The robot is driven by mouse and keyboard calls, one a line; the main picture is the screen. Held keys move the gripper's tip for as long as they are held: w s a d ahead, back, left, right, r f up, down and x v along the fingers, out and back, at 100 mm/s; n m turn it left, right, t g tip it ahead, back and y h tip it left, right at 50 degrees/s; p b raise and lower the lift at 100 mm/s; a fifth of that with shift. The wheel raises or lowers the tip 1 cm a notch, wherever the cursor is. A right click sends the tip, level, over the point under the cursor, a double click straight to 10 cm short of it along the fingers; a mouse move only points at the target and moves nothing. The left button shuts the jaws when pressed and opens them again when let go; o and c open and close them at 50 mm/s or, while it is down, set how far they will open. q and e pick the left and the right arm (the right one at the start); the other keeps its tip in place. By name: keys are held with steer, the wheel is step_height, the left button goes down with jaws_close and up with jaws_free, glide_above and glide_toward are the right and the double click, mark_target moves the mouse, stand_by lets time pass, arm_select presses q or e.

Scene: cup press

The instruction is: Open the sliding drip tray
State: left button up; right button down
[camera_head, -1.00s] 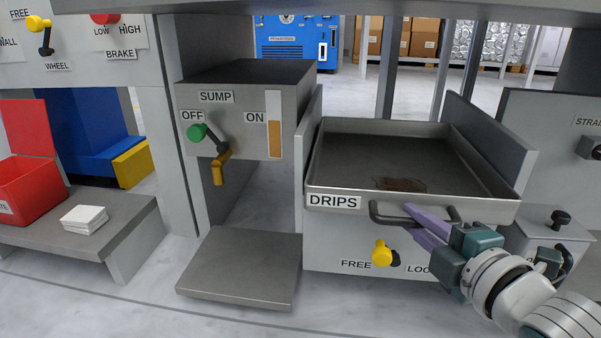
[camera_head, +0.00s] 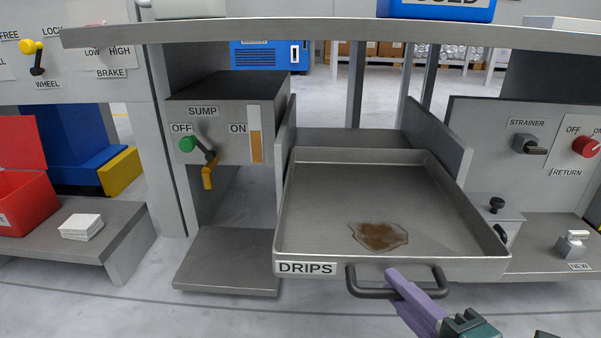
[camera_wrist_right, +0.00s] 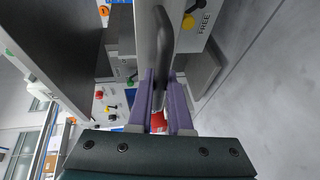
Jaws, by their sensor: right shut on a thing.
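The drip tray (camera_head: 330,225) labelled DRIPS is slid out toward me between its two side walls. A brown puddle (camera_head: 379,236) lies on its floor near the front. Its dark bar handle (camera_head: 372,294) is on the front face. My right gripper (camera_head: 396,287) has its purple fingers shut on the handle, right of its middle. In the right wrist view the handle (camera_wrist_right: 163,45) runs between the two fingers. My left gripper is not in view.
The SUMP box (camera_head: 222,120) with a green-knobbed lever stands left of the tray, above a low grey platform (camera_head: 228,262). The STRAINER and RETURN panel (camera_head: 540,150) is at the right. A grey shelf edge (camera_head: 300,31) crosses the top. Floor is clear in front.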

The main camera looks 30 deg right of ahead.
steer(key=shift+d, duration=0.1)
steer(key=c, duration=0.8)
jaws_free()
steer(key=shift+c, duration=0.2)
steer(key=p+v, duration=0.4)
steer(key=v, duration=0.6)
